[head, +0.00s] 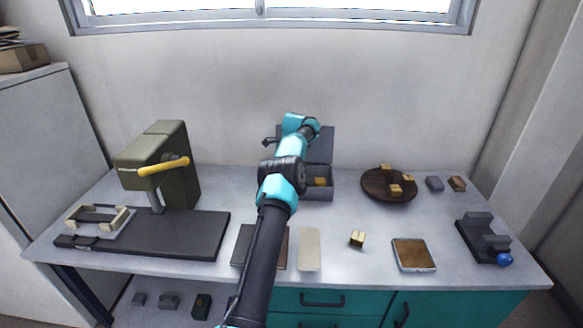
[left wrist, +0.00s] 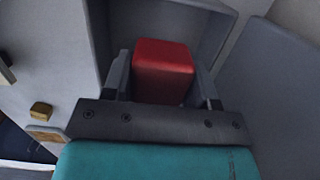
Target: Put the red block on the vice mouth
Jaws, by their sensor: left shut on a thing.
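The red block (left wrist: 164,62) is between the two grey fingers of my left gripper (left wrist: 162,86) in the left wrist view, and the gripper is shut on it. A grey box wall shows just beyond the block; I cannot tell whether the block is clear of the box. In the head view my arm reaches to the open grey box at the back, and the red block is hidden there. The vice (head: 484,240) is dark with two grey jaws and a blue knob, at the right of the table. Its mouth looks empty. My right gripper is not in view.
The open grey box (head: 318,194) holds a small yellow piece. A round brown plate (head: 375,194) with several small blocks, a small yellow block (head: 357,238) and a square tray (head: 413,267) lie between box and vice. A green press (head: 160,160) stands left.

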